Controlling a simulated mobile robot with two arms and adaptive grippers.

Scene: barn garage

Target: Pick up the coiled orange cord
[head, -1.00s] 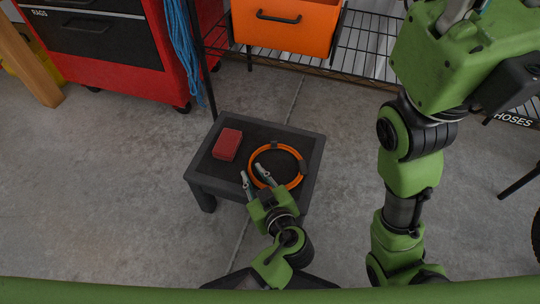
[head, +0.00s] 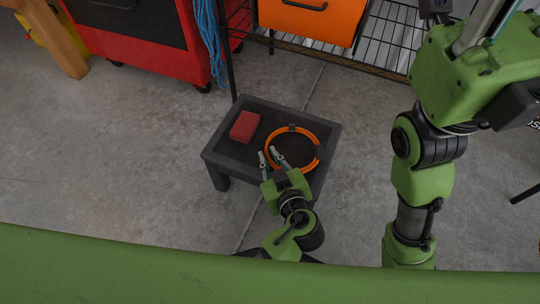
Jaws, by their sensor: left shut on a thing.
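The coiled orange cord (head: 317,150) lies as a ring on the right part of a low black table, with dark ties at its far side and right side. My left gripper (head: 269,156) reaches in from the near side to the ring's near-left edge. Its two grey fingers are shut on the cord there, and they hide a short piece of it. The ring still looks flat on the tabletop. My right arm stands at the right of the view, and its gripper is not seen.
A red box (head: 244,126) sits left of the cord on the black table (head: 222,150). Behind are a wire shelf (head: 395,40) with an orange bin (head: 310,20), a red cabinet (head: 140,40) and a hanging blue cord (head: 208,40). The concrete floor left of the table is clear.

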